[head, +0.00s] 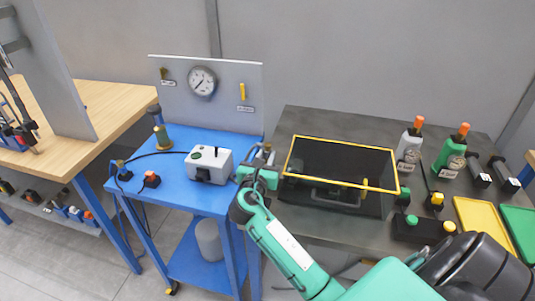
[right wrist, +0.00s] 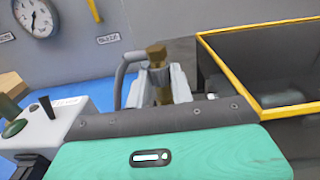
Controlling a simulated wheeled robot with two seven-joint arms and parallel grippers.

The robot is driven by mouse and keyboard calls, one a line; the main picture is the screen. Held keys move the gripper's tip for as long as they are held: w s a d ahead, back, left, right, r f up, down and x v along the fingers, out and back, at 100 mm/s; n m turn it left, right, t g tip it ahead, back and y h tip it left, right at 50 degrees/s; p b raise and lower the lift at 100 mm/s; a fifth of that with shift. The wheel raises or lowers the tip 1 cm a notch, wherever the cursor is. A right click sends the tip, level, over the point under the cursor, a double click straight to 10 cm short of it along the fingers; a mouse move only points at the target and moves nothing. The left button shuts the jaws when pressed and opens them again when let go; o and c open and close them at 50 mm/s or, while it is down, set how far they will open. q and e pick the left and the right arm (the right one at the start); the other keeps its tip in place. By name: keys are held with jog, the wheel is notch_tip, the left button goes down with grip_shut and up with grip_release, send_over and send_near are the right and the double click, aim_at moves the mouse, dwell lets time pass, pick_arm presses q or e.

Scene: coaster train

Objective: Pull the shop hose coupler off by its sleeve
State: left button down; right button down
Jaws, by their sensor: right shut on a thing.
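My right gripper (head: 262,160) is at the right edge of the blue cart, beside the black bin. In the right wrist view its fingers (right wrist: 160,88) are shut on a brass fitting, which I take to be the shop hose coupler (right wrist: 156,52). The brass top stands up above the fingers and a lower part shows between them. A grey curved hose or tube (right wrist: 122,78) runs close by on the left. The fingers hide much of the coupler, so I cannot tell whether it is still joined to anything. My left gripper is not in view.
The blue cart (head: 172,142) carries a white box (head: 209,160), a brass-green part (head: 162,137) and black cables. Its back panel (head: 222,100) bears a gauge (head: 202,81). The yellow-rimmed black bin (head: 345,147) stands close right on the dark table, with bottles (head: 450,150) beyond it.

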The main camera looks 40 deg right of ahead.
jog(key=shift+r+p, duration=0.35)
jog(key=shift+p, duration=0.1)
dwell(0.6)
jog(key=shift+r+p, duration=0.35)
jog(key=shift+p, duration=0.05)
jog(key=shift+r+p, duration=2.4)
jog(key=shift+p, duration=0.4)
